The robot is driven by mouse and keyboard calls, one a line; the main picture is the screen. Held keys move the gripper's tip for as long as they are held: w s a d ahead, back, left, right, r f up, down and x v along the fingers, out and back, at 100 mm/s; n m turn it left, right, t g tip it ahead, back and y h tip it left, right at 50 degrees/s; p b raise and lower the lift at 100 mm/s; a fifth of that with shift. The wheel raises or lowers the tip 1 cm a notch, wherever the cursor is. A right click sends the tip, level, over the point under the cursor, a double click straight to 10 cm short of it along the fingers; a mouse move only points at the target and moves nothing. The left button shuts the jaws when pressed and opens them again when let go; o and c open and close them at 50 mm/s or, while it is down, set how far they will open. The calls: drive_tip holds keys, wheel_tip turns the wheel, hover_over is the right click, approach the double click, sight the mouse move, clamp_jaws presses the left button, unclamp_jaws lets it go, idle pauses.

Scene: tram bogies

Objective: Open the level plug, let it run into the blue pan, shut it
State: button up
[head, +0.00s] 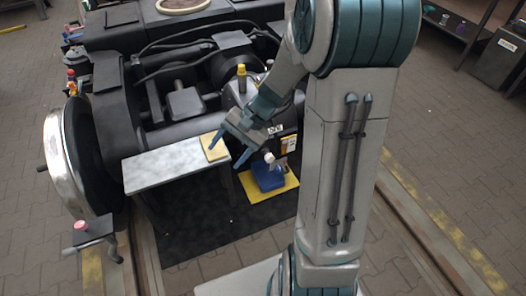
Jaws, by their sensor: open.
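The blue pan (265,180) sits low on the floor in front of the dark gearbox, on a yellow mat (287,187). A small white-and-pink item (270,158) shows at the pan's back edge, and a clear shape beside it is too small to name. My gripper (227,156) is open and empty, fingers pointing down and to the left. It is up and left of the pan in the picture, over the end of a light bench. I cannot make out the level plug; my gripper and arm cover part of the gearbox front.
A pale bench top (165,166) with a tan pad (213,147) stands left of the pan. A yellow-capped fitting (241,70) rises from the gearbox. A large wheel (66,165) is at left, with a red-topped clamp-like part (93,230) below it. Dark matting (205,225) covers the floor in front.

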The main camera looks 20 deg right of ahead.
drive_tip(key=w+d+f+m+t+y+b, duration=0.1)
drive_tip(key=w+f+m+t+y+b, duration=0.2)
drive_tip(key=f, duration=0.4)
drive_tip(key=w+d+f+m+t+y+b, duration=0.1)
drive_tip(key=w+d+f+m+b, duration=0.15)
drive_tip(key=w+f, duration=0.4)
drive_tip(key=m+t+h+b, duration=1.1)
drive_tip(key=m+t+b, duration=0.35)
drive_tip(key=m, duration=1.05)
approach(271, 160)
drive_tip(key=w+b, duration=0.2)
drive_tip(key=w, duration=0.1)
drive_tip(key=w+b, duration=0.1)
drive_tip(key=w, duration=0.3)
drive_tip(key=w+b, duration=0.2)
drive_tip(key=w, duration=0.1)
drive_tip(key=shift+w+a+r+b, duration=0.15)
drive_tip(key=shift+a+b, duration=0.15)
drive_tip(key=shift+w+r, duration=0.1)
drive_tip(key=shift+w, duration=0.3)
drive_tip(key=shift+c, duration=0.3)
drive_tip(key=c, duration=0.9)
